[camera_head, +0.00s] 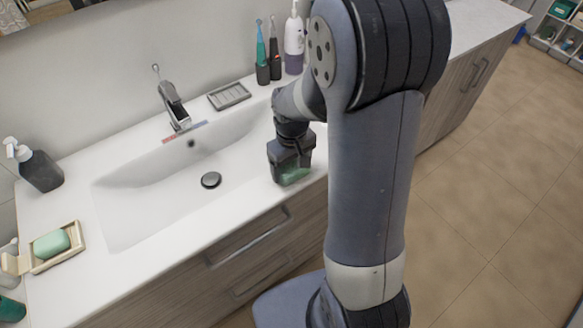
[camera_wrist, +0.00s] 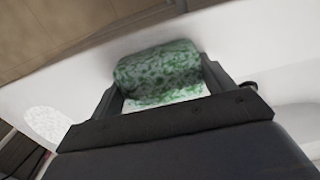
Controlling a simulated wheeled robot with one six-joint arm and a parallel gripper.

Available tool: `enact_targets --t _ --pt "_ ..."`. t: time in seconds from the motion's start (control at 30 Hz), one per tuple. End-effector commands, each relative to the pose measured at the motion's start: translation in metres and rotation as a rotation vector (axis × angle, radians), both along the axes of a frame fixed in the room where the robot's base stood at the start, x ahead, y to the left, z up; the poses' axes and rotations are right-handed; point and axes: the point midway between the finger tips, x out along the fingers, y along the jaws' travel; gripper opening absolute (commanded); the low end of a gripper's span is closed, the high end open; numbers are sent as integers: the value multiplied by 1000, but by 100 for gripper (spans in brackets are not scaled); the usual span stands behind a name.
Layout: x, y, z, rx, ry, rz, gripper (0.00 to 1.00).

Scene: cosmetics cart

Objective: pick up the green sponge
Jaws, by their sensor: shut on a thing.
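My gripper (camera_head: 290,170) is over the right end of the white sink, by its front edge. In the wrist view, a mottled green sponge (camera_wrist: 158,72) sits between the two dark fingers of my gripper (camera_wrist: 165,95). The fingers are shut on it. I cannot tell from these views whether the sponge touches the sink.
The faucet (camera_head: 172,100) stands behind the basin (camera_head: 150,190). A soap dish (camera_head: 72,258) with green soap (camera_head: 51,245) and a dark pump bottle (camera_head: 40,170) are at the left. Toothbrushes (camera_head: 262,55), a purple bottle (camera_head: 294,40) and a grey tray (camera_head: 229,96) stand at the back.

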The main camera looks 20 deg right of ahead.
Motion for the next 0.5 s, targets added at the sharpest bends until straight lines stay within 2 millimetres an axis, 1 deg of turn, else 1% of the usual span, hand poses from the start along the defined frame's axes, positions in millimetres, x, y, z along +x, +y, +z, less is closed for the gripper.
enact_targets --t 0.07,0.1,0.27,0.33,0.43,0.5 --pt "0 0 0 0 -1 0 54" --pt "0 0 0 0 -1 0 50" --pt "0 0 1 0 -1 0 50" --pt "1 0 4 0 -2 0 50" --pt "1 0 15 1 -5 0 50" --pt "1 0 27 0 -7 0 50"
